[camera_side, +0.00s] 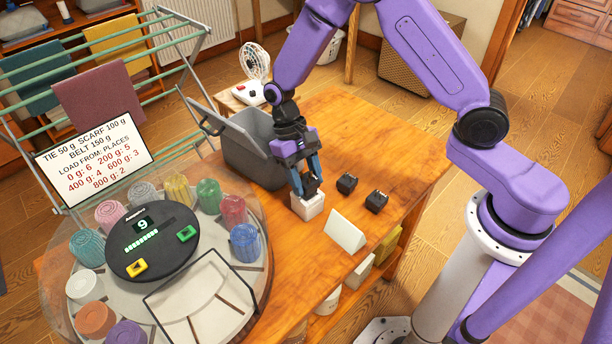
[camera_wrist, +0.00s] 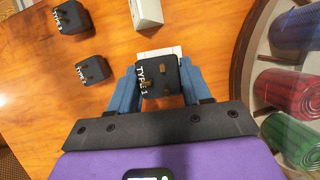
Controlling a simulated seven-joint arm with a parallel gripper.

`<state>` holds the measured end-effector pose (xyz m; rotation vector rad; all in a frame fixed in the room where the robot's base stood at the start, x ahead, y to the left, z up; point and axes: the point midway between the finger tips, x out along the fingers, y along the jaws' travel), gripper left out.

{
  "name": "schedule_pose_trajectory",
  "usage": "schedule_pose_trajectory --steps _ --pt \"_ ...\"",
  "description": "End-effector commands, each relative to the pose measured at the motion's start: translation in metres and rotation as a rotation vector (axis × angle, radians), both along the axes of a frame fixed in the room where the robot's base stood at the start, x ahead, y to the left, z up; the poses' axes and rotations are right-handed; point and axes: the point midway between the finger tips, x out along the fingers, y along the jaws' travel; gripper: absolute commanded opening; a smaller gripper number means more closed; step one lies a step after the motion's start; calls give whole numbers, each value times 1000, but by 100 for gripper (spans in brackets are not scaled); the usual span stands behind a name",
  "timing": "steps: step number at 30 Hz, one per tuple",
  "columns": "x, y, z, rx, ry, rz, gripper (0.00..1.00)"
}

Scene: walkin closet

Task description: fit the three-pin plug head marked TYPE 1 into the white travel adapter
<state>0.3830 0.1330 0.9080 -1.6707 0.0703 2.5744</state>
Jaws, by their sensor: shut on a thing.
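My gripper (camera_side: 309,188) points down with its blue fingers closed on the sides of a black plug head. In the wrist view my gripper (camera_wrist: 163,88) holds this plug head (camera_wrist: 172,72), marked TYPE 1, with its brass pins facing the camera. The white travel adapter (camera_side: 307,206) is a small block on the wooden table, directly below the held head. In the wrist view only a strip of the adapter (camera_wrist: 172,51) shows past the head. I cannot tell whether the head is seated in it or just above.
Two more black plug heads (camera_side: 347,183) (camera_side: 376,201) lie on the table (camera_side: 400,150) to the right. A white wedge-shaped block (camera_side: 345,232) stands in front of them. A grey bin (camera_side: 250,150) is behind left. A round glass turntable (camera_side: 255,275) with coloured rolls is at left.

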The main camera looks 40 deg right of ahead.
Motion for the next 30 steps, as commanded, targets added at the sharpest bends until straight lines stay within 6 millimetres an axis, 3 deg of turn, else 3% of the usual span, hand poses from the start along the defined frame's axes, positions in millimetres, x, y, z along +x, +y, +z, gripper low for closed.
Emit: schedule_pose_trajectory --steps 30 --pt "0 0 -11 0 0 -1 14"
